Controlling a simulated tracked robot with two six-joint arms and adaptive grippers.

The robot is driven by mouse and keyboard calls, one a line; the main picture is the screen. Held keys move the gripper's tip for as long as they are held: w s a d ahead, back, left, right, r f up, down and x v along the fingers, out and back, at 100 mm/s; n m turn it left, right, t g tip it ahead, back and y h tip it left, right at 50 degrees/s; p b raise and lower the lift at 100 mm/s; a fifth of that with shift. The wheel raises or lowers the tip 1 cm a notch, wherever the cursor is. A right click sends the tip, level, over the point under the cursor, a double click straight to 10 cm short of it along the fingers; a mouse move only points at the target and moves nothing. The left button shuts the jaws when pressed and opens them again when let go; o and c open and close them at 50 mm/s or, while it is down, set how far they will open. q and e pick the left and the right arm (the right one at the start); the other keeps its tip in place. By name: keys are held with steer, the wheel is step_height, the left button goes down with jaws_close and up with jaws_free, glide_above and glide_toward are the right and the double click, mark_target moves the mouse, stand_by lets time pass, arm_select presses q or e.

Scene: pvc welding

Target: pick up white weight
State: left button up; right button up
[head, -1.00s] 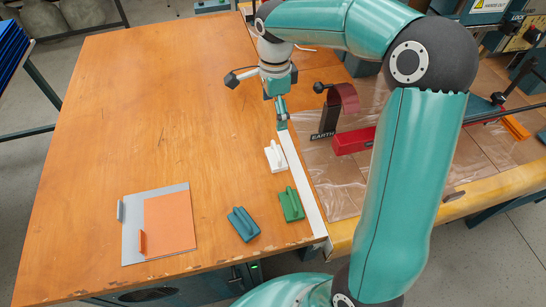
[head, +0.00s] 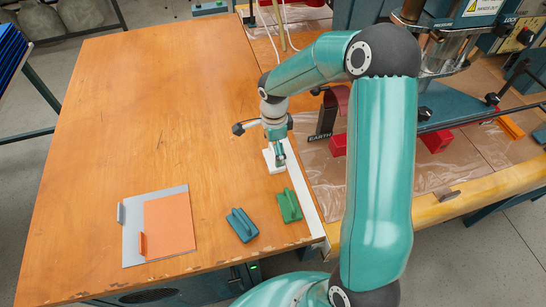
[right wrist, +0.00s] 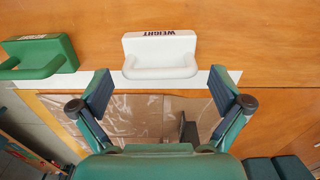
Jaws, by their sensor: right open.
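The white weight (head: 268,160) lies on the orange table near its right edge, partly hidden by my right gripper in the head view. In the right wrist view the white weight (right wrist: 160,52) shows its handle and dark "WEIGHT" lettering. My right gripper (head: 280,160) is over the weight in the head view. In the right wrist view my right gripper (right wrist: 160,84) is open, its two fingers spread on either side of the handle's near side, with nothing between them. My left gripper is not in view.
A green weight (head: 289,206) and a teal weight (head: 242,225) lie nearer on the table. A grey sheet with an orange sheet (head: 168,224) lies to the left. A white strip (head: 301,190) runs along the table edge. The table's middle is clear.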

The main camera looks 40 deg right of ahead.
steer(key=shift+f, duration=1.25)
steer(key=c, duration=1.5)
steer(key=shift+w+r, duration=0.1)
steer(key=shift+c, duration=0.8)
steer(key=shift+r, duration=0.15)
